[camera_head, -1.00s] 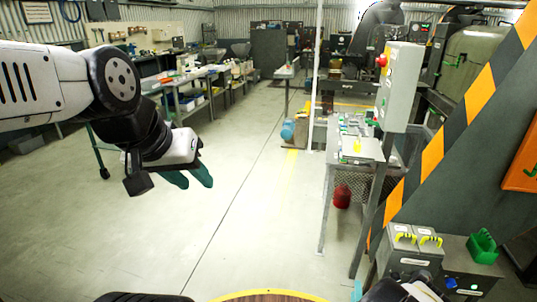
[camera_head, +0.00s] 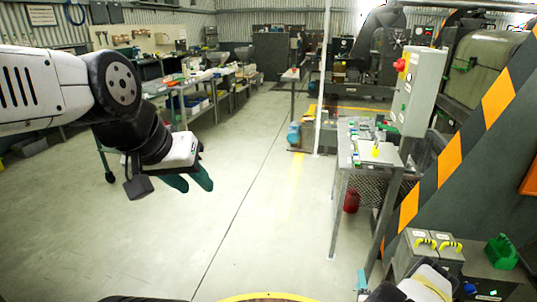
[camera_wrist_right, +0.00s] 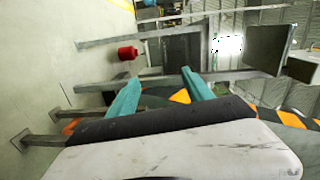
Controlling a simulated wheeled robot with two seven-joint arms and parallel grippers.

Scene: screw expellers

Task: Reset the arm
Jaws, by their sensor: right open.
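My left gripper (camera_head: 190,182) hangs at the end of the left arm, at the left of the head view, over bare floor. Its two teal fingers are spread with a gap between them, and nothing shows between them. My right arm shows only partly at the bottom right of the head view. In the right wrist view, my right gripper (camera_wrist_right: 160,80) has its two teal fingers apart and empty. Beyond them are the metal legs of a table and a red canister (camera_wrist_right: 127,53).
A small metal table (camera_head: 345,168) with items stands right of centre, beside a grey control box with a red button (camera_head: 415,90). The floor at centre is clear.

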